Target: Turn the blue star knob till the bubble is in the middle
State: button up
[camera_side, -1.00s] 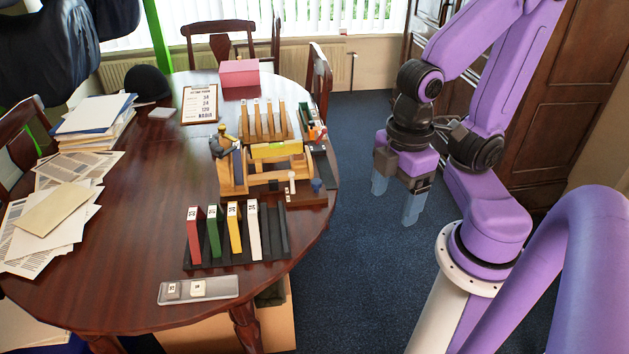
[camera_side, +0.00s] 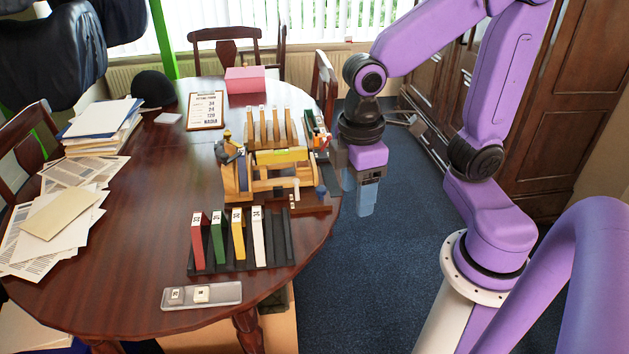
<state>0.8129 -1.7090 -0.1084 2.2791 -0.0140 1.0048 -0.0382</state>
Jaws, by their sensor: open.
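A wooden fixture (camera_side: 232,180) stands near the right edge of the table with a yellow bar (camera_side: 275,157) across it. A small blue knob (camera_side: 321,191) shows at the fixture's right end, by the table edge; its star shape is too small to make out. I cannot make out a bubble in this view. My gripper (camera_side: 357,195) is open and empty, pointing down just right of the blue knob, beyond the table edge. It looks apart from the knob, but the depth between them is hard to judge.
A rack (camera_side: 277,240) with red, green, yellow and white upright plates stands in front of the fixture. A grey tray (camera_side: 225,294) with two small pieces lies nearer. Wooden pegs (camera_side: 265,127), a clipboard (camera_side: 206,110) and a pink box (camera_side: 246,80) are behind. Open floor lies right of the table.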

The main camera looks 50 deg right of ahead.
jog(key=w+m, duration=0.3)
jog(key=w, duration=1)
jog(key=w+d+f+m+g+h, duration=0.1)
jog(key=w+d+f+m+g, duration=0.1)
jog(key=w+d, duration=0.45)
jog(key=m+g+y, duration=0.1)
jog(key=m+g, duration=0.1)
jog(key=m, duration=0.3)
send_over(321, 188)
jog(key=w, duration=0.7)
notch_tip(321, 188, down, 8)
jog(key=r, duration=0.1)
jog(key=x, duration=1.7)
jog(key=shift+s+a+f, duration=0.15)
jog(key=shift+a, duration=0.2)
